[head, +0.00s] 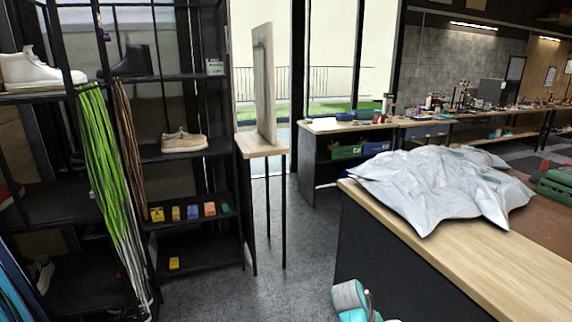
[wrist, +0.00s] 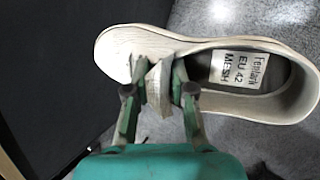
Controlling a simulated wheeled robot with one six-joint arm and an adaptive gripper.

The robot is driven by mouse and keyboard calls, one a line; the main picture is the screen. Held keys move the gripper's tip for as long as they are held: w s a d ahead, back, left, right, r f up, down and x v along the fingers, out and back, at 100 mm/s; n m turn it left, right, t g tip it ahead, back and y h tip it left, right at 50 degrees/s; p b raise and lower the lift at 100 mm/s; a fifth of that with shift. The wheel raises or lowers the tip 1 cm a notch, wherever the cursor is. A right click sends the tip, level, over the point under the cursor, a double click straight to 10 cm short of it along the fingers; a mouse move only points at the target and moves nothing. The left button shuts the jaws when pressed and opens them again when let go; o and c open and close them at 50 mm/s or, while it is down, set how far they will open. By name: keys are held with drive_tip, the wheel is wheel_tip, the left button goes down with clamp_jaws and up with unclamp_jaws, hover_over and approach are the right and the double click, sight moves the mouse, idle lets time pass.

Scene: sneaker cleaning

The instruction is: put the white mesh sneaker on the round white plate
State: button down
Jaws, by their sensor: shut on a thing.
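The white mesh sneaker (wrist: 120,45) fills the upper part of the wrist view. A label inside its opening reads "EU 42 MESH". My gripper (wrist: 160,90) is shut on it near the tongue and lace area, one finger on each side of a pale strip. Grey floor shows below the shoe, so it hangs in the air. In the head view I see only part of my arm at the bottom edge; the held sneaker is not visible there. No round white plate is visible in either view.
A wooden-topped counter (head: 480,262) with a crumpled grey-white sheet (head: 440,185) stands at right. A black shelf rack at left holds a tan shoe (head: 184,142), a white high-top (head: 35,70) and hanging laces (head: 100,150). A narrow wooden stand (head: 259,147) and open floor (head: 300,240) lie between.

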drive_tip(key=s+a+f+m+g, duration=0.1)
drive_tip(key=s+a+f+m, duration=0.2)
drive_tip(key=s+f, duration=0.3)
drive_tip(key=s+a+f+m+g, duration=0.2)
drive_tip(key=s+a+f+m, duration=0.2)
drive_tip(key=s+f, duration=0.3)
drive_tip(key=shift+s+a+f+y, duration=0.15)
drive_tip(key=shift+s+a+y, duration=0.25)
drive_tip(key=shift+s, duration=0.25)
